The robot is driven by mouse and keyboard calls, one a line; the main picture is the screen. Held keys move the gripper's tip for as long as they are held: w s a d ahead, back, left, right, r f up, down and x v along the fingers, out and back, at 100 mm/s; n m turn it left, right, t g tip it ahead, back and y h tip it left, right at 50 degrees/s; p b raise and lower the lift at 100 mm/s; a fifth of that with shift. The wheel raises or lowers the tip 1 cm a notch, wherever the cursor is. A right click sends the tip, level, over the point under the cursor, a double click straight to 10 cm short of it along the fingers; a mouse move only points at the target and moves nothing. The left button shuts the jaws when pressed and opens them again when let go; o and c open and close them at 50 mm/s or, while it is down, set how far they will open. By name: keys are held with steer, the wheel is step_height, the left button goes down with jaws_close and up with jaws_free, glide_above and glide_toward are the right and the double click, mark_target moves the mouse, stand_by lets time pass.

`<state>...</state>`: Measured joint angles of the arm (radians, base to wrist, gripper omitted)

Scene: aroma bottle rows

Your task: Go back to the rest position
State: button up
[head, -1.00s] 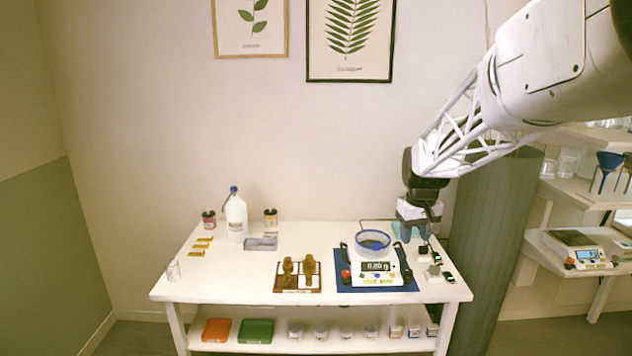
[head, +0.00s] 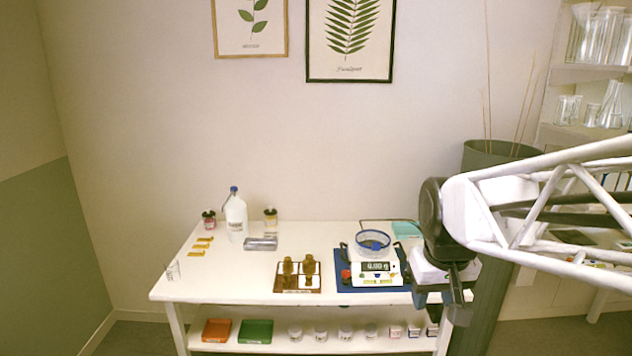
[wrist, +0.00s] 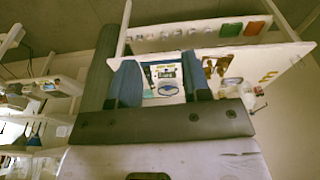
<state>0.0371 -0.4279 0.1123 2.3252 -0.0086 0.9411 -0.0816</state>
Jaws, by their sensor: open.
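My gripper (head: 446,290) hangs at the right end of the white table, nearer the camera than the scale and apart from the things on the table. In the wrist view its two blue fingers (wrist: 160,82) stand well apart with nothing held between them. The scale (head: 377,273) with a lit display and a blue-rimmed glass dish (head: 372,240) on top shows beyond the gap between the fingers. My arm comes in from the right edge and hides the table's right end.
A tall green planter (head: 492,290) stands at right. The table's front left is clear.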

steer(key=s+a+f, duration=0.1)
steer(key=s+f, duration=0.2)
steer(key=s, duration=0.9)
steer(key=shift+s+a+f+m, duration=0.15)
steer(key=shift+s+f+m, duration=0.1)
steer(key=shift+m, duration=0.15)
